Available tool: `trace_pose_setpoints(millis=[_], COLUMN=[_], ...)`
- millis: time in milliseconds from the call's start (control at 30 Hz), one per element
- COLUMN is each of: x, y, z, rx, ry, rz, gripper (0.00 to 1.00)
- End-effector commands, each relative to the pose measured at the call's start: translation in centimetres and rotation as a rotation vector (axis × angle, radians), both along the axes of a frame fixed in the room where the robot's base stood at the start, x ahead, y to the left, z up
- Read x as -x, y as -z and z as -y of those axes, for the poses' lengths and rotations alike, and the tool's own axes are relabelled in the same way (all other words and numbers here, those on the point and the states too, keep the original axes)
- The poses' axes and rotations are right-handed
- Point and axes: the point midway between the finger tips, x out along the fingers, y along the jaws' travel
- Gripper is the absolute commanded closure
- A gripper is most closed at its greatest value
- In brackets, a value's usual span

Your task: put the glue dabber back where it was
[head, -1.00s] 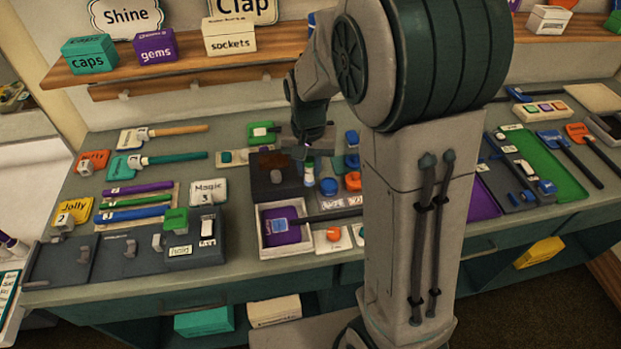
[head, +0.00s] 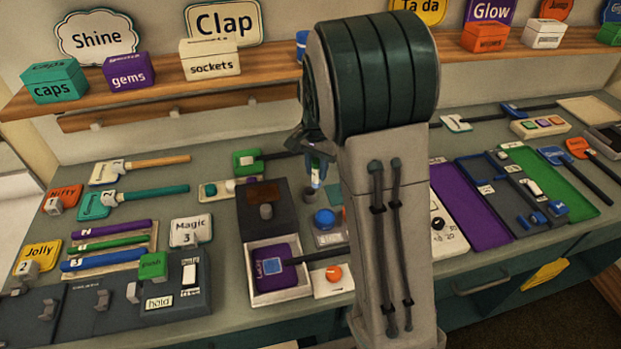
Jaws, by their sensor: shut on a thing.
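My gripper (head: 313,158), partly hidden by my arm in the head view, is shut on a small slim bottle, which appears to be the glue dabber (head: 316,176). The dabber is roughly upright below the jaws, with a pale band and blue and green parts. It hangs over the bench just right of a dark block (head: 250,222) with a brown patch and a small round knob on top. I cannot tell whether its lower end touches anything. No marked place for the dabber can be made out.
A white tray (head: 291,296) with a purple paddle stands in front of the block. A blue round knob (head: 324,219) and an orange knob (head: 333,274) are close by. My arm hides the bench right of them. A shelf (head: 160,97) with boxes runs behind.

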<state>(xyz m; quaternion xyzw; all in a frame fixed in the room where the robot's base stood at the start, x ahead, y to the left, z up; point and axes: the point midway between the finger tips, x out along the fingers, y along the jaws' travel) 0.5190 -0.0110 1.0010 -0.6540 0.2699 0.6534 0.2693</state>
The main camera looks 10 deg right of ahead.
Motion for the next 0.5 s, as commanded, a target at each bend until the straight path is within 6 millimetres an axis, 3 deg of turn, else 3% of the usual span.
trace_pose_setpoints(millis=[167,500], x=[-1.0,-1.0], y=[1.1,5.0], z=[-1.5,-1.6], rx=[0.001,0.0], ry=[0.001,0.003], rz=[-0.001,-0.001], gripper=[1.0,1.0])
